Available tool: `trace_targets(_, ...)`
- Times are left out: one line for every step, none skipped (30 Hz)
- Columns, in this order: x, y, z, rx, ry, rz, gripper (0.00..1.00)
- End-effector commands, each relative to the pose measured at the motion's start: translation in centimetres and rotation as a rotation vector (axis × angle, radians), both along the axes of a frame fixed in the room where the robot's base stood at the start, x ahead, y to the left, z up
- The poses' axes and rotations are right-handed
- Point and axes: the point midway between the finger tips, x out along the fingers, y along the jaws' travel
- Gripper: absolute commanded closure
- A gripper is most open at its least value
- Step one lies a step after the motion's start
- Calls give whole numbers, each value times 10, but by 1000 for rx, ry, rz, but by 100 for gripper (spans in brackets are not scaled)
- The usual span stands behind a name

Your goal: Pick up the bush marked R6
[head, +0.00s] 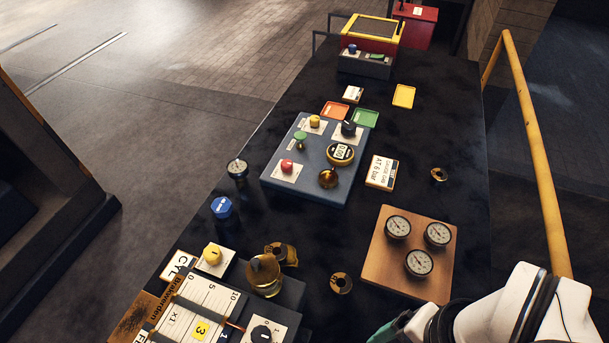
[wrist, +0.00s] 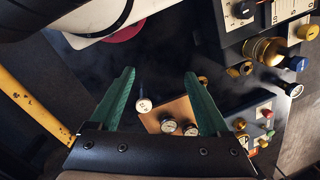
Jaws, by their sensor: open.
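Several short brass bushes stand on the dark bench. In the head view one bush (head: 439,175) is at the right, above the wooden gauge board. Another bush (head: 341,283) is left of that board, and more brass rings (head: 281,254) sit beside the large brass fitting. I cannot read which one is marked R6. My gripper (head: 392,332) shows only a green fingertip at the bottom edge. In the wrist view my gripper (wrist: 158,73) has its green fingers apart, with nothing held between them. A brass bush (wrist: 203,80) shows just beyond the right finger there.
The wooden board (head: 382,278) with three gauges lies near my gripper. A blue-grey panel (head: 310,190) with knobs stands mid-bench; a card (head: 381,172) is beside it. The large brass fitting (head: 264,275) is at lower left. A yellow rail (head: 535,140) runs along the right. Bench between card and right bush is clear.

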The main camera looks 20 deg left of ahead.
Motion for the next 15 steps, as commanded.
trace_targets(0,0,0,0,0,0,24)
trace_targets(0,0,0,0,0,0,24)
trace_targets(0,0,0,0,0,0,24)
trace_targets(0,0,0,0,0,0,24)
trace_targets(0,0,0,0,0,0,24)
trace_targets(0,0,0,0,0,0,24)
trace_targets(0,0,0,0,0,0,24)
trace_targets(0,1,0,3,3,-1,24)
trace_targets(1,4,-1,18,17,-7,24)
trace_targets(2,8,-3,40,41,-15,24)
trace_targets(4,14,-5,73,72,-26,24)
trace_targets(8,26,-9,136,131,-56,24)
trace_targets(13,36,-12,196,181,-85,24)
trace_targets(19,48,-16,262,237,-123,24)
trace_targets(31,64,-21,360,309,-185,24)
